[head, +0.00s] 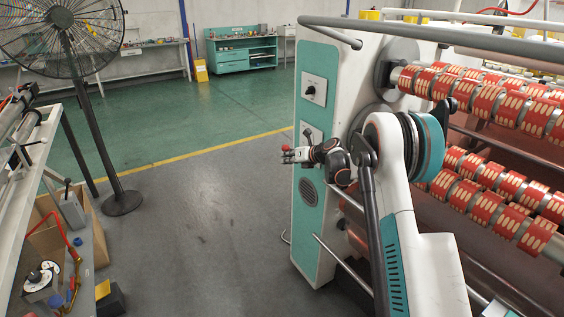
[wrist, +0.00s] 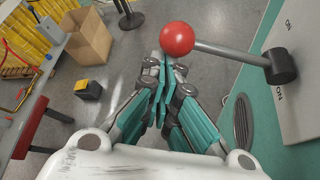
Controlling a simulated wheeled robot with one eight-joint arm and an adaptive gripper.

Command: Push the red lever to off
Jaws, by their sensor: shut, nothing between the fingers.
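The red lever has a round red ball (wrist: 177,39) on a grey rod. The rod runs right to a black pivot (wrist: 281,66) on a pale plate (wrist: 302,60) fixed to the machine's teal panel. Lettering that reads like "ON" shows on the plate above and below the pivot. In the head view the red ball (head: 285,148) is small, at the left of the panel. My gripper (wrist: 163,65) is shut and empty, its fingertips right beside the ball. I cannot tell whether they touch it. In the head view my gripper (head: 291,157) reaches left past the panel's edge.
The teal panel (head: 310,190) also carries a dial (head: 309,90) and a round vent. Rollers with red tape (head: 490,100) fill the right. A workbench (head: 30,190), cardboard box (wrist: 88,38) and fan (head: 75,50) stand left. Grey floor (head: 200,220) between is clear.

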